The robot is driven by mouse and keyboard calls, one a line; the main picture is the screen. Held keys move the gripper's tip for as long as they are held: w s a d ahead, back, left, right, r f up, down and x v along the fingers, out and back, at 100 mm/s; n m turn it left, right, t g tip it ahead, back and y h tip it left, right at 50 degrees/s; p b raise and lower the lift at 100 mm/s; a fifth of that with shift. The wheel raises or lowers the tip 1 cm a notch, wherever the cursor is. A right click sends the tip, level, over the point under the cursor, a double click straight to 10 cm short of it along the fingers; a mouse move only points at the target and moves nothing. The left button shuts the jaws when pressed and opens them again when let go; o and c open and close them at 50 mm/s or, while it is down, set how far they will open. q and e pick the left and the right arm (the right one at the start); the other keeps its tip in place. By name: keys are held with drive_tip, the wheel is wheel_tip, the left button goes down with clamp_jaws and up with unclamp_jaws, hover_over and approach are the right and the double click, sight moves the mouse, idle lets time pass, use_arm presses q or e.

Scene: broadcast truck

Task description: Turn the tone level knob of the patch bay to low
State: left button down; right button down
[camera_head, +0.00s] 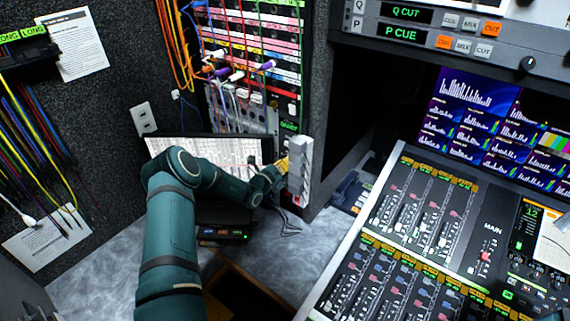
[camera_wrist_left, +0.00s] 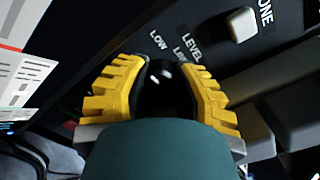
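The tone level knob (camera_wrist_left: 160,76) is a glossy black knob on a dark panel in the left wrist view, with the printed words LOW and LEVEL just beyond it. The yellow fingers of my left gripper (camera_wrist_left: 160,88) stand on either side of it and appear closed on it. The knob's pointer cannot be made out. In the head view the patch bay (camera_head: 250,60) stands upright at the back, and my left gripper (camera_head: 282,164) reaches its lower right part. There the gripper hides the knob. My right gripper is not in view.
A grey-white block-shaped piece (camera_head: 299,170) stands right by the left gripper. A screen (camera_head: 210,150) is behind my left arm. Colored cables hang from the patch bay's upper part. A mixing console (camera_head: 425,230) fills the right. A grey worktop (camera_head: 105,268) is bare at left.

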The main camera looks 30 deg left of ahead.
use_arm(q)
drive_tip(key=shift+n, duration=0.4)
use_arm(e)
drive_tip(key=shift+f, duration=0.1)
use_arm(q)
drive_tip(key=n, duration=0.3)
drive_tip(key=shift+a+b, duration=0.1)
drive_tip(key=shift+b, duration=0.2)
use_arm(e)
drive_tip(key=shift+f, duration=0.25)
use_arm(q)
drive_tip(key=n, duration=0.9)
drive_tip(key=shift+n, duration=0.4)
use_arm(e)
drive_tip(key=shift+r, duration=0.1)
use_arm(q)
drive_tip(key=n, duration=0.4)
drive_tip(key=shift+n, duration=0.4)
drive_tip(key=c, duration=1)
unclamp_jaws()
